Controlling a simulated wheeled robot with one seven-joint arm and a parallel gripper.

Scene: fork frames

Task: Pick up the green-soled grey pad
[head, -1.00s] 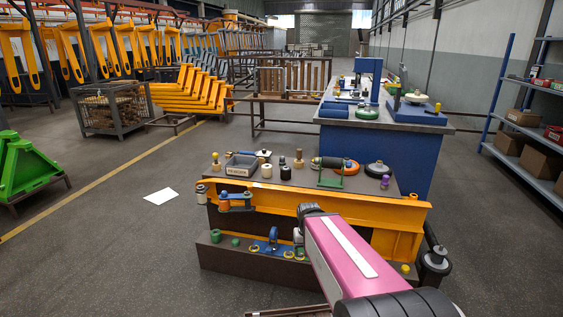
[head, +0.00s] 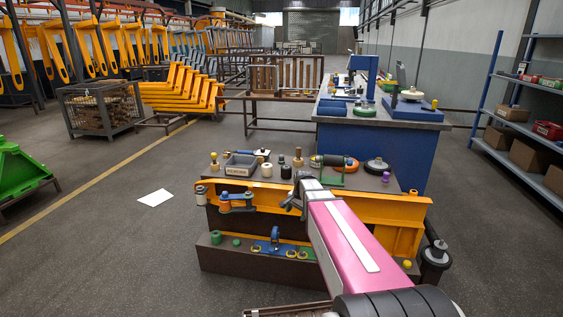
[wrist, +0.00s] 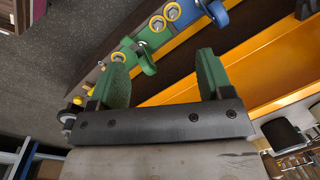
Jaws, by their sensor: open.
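I cannot pick out the green-soled grey pad for certain. A dark round disc with a knob (head: 376,165) lies on the right of the near bench top; its underside is too small to tell. A green disc with a pale top (head: 365,109) sits on the blue bench farther back. My gripper (wrist: 162,62) is open and empty in the wrist view, its two green-faced fingers wide apart. In the head view my gripper (head: 292,201) is in front of the orange beam, below the bench top's front edge, apart from both discs.
The near bench top holds a grey tray (head: 240,165), several knobs and a green bracket (head: 329,176). The orange beam (head: 385,207) runs along its front. A lower ledge (head: 222,255) carries green and blue fittings. A dark roller (head: 434,260) stands at the right. Open floor lies left.

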